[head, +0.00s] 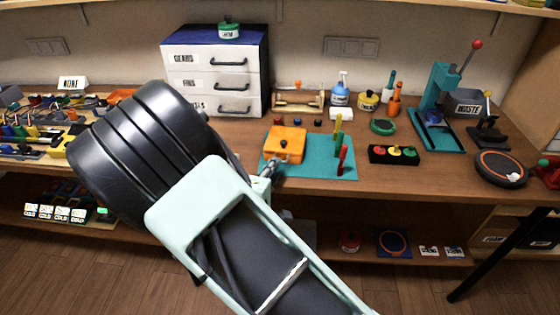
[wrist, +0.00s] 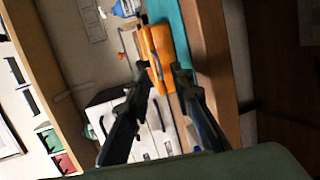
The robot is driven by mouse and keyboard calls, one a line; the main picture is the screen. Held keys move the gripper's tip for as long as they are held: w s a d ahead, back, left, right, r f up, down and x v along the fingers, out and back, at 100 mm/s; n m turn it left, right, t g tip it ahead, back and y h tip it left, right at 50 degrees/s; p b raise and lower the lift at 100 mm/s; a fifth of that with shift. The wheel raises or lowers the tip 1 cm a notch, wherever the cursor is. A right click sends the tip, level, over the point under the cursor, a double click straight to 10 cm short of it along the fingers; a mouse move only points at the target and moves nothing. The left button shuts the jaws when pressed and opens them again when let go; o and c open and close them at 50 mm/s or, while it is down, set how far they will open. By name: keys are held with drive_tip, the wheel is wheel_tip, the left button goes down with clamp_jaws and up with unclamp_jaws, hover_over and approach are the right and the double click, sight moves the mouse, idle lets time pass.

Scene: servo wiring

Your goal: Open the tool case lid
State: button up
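The orange tool case (head: 285,143) sits on a teal mat (head: 328,166) on the workbench, with a small dark part on its top. Its lid looks shut. In the wrist view the case (wrist: 166,48) lies just beyond my fingertips, turned on its side by the camera angle. My gripper (wrist: 162,72) is open, with its two dark fingers apart and nothing seen between them but the case's near end behind. In the head view my gripper (head: 268,172) is at the case's front left, partly hidden by my arm. I cannot tell whether a finger touches the case.
A white drawer unit (head: 215,80) stands behind left. A black button box (head: 394,155) is farther right. An upper shelf (head: 420,3) runs overhead.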

sight(286, 142)
drive_tip(key=x, duration=0.5)
drive_tip(key=shift+w+d, duration=0.1)
drive_tip(key=shift+w, duration=0.25)
clamp_jaws()
